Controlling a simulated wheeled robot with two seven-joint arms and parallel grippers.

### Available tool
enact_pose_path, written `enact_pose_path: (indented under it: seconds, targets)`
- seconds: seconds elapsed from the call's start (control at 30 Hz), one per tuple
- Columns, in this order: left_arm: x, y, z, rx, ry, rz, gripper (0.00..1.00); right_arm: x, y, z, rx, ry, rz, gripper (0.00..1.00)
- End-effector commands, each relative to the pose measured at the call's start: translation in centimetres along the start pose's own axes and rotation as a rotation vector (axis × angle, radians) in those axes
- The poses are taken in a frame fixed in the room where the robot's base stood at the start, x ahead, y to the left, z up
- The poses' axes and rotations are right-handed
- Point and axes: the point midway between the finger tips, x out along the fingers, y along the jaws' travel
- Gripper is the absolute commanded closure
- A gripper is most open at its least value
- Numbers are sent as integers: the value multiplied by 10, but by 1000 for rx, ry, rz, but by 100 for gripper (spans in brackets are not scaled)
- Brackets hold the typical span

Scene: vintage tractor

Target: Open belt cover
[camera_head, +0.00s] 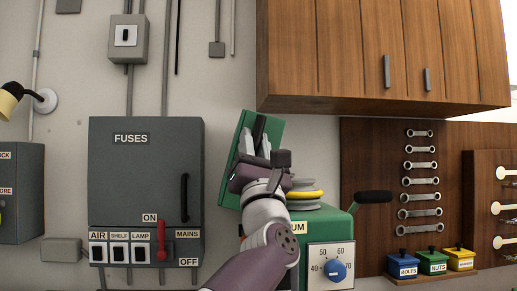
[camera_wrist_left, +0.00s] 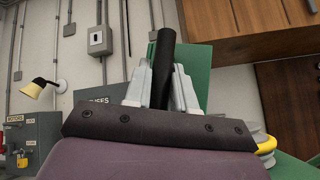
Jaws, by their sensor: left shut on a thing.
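The belt cover (camera_head: 233,181) is a green panel, standing raised and tilted beside the green machine (camera_head: 335,227). A grey pulley with a yellow belt (camera_head: 304,194) shows uncovered at the machine's top. My left gripper (camera_head: 258,143) is at the cover, shut on its black handle (camera_head: 259,127). In the left wrist view the handle (camera_wrist_left: 163,65) stands between the two grey fingers, with the green cover (camera_wrist_left: 197,62) behind. The pulley's yellow edge (camera_wrist_left: 265,145) shows at the right there. My arm hides the machine's lower left part. My right gripper is not in view.
A grey fuse box (camera_head: 146,180) with a red lever is on the wall at left. Wooden cabinets (camera_head: 385,50) hang above right. The machine has a black-gripped lever (camera_head: 374,197) and a blue dial (camera_head: 335,270). Small bins (camera_head: 432,262) and spanners (camera_head: 420,180) are at right.

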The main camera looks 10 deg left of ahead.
Motion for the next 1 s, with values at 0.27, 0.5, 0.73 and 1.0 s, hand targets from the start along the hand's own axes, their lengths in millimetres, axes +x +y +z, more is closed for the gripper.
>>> enact_pose_path:
  seconds: [0.27,0.5,0.73,1.0]
  targets:
    - [-1,-2,-2,2,3,-3,100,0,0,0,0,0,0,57]
    - [-1,-1,-1,1,2,-2,55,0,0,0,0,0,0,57]
    - [-10,-2,-3,0,0,-2,55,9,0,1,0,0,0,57]
    - [-83,-3,-6,-1,0,-3,55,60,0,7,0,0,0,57]
